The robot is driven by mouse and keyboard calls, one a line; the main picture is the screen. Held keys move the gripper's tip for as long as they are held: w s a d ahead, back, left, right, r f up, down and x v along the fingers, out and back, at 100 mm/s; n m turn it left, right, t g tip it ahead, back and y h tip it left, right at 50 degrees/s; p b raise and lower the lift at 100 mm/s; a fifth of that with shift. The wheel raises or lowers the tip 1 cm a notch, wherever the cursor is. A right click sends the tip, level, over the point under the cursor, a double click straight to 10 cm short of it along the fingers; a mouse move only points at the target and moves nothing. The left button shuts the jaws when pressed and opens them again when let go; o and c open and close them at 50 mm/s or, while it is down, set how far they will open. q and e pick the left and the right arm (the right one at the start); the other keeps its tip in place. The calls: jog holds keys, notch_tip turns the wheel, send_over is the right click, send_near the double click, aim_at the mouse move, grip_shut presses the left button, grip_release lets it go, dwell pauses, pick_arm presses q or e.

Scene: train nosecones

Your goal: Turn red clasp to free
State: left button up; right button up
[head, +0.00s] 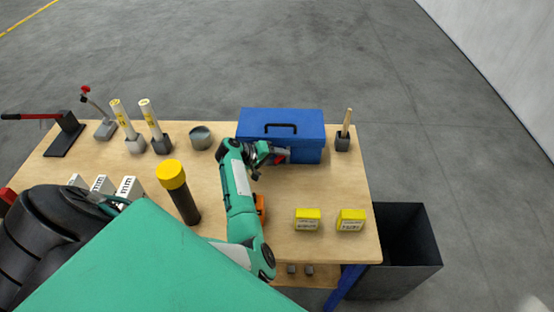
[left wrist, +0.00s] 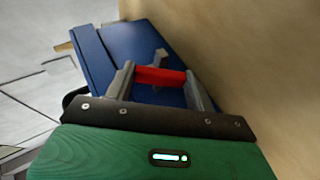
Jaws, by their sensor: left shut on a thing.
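The blue toolbox (head: 306,124) stands at the back right of the table, with a dark handle on its lid. Its red clasp (head: 281,157) is on the near front side, mostly covered by my left gripper (head: 272,155). In the left wrist view the red clasp (left wrist: 161,77) lies crosswise between the two grey fingers of my left gripper (left wrist: 159,86), against the blue toolbox (left wrist: 103,58). The fingers are shut on the clasp, one at each end. My right gripper is not in view.
A wooden-handled tool in a holder (head: 343,135) stands right of the toolbox. Two yellow boxes (head: 307,219) (head: 351,219) sit at front right. A yellow-capped dark cylinder (head: 183,198) stands left of my arm. A dark bin (head: 405,250) is beyond the right table edge.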

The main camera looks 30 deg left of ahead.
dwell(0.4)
pick_arm(q)
jog(key=o, duration=1)
jog(key=b+v, duration=0.2)
jog(key=v, duration=0.5)
jog(key=shift+s+a, duration=0.15)
jog(key=shift+s, duration=0.1)
